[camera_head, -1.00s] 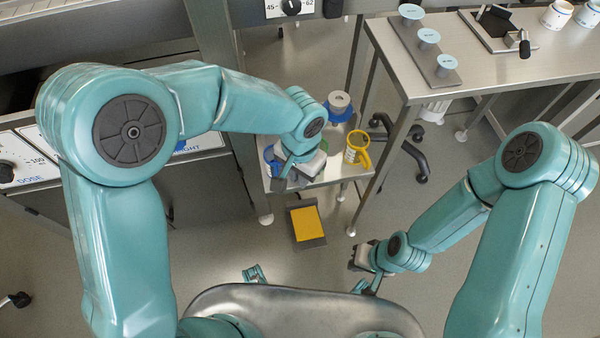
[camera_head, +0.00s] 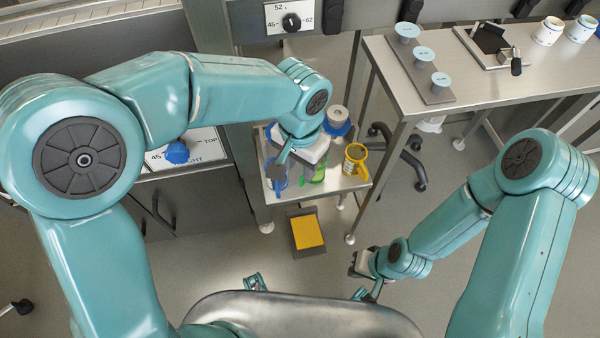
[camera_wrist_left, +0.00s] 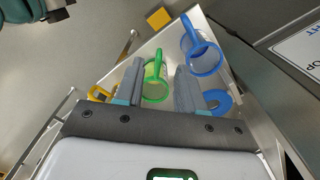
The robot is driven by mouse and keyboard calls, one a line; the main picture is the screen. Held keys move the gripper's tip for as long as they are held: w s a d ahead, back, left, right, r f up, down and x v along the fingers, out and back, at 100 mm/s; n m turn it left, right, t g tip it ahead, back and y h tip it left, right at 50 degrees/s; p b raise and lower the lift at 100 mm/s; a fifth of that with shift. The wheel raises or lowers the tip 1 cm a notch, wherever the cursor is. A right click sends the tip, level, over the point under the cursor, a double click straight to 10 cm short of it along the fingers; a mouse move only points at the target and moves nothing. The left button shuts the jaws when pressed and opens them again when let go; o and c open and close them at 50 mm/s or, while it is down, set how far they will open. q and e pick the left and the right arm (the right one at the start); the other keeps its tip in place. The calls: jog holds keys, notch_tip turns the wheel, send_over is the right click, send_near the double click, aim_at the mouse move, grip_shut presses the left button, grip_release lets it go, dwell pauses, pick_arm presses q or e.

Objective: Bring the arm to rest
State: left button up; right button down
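My left arm reaches out over a small metal side table (camera_head: 342,182). Its gripper (camera_head: 284,172) is over the table's left part in the head view. In the left wrist view the left gripper's fingers (camera_wrist_left: 158,90) are apart, with a green mug (camera_wrist_left: 154,88) seen between them. I cannot tell whether they touch it. The green mug shows partly in the head view (camera_head: 319,172), behind the gripper. My right arm is folded at the right, its gripper (camera_head: 362,262) low over the floor. Its finger gap is not clear.
A blue mug (camera_wrist_left: 204,56) and a yellow mug (camera_head: 355,158) stand on the side table. A grey roll on a blue base (camera_head: 338,118) is behind. A yellow pedal (camera_head: 306,231) lies on the floor. Control cabinets line the left; a steel workbench (camera_head: 400,98) stands right.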

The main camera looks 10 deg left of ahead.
pick_arm(q)
jog(key=shift+r, duration=1.35)
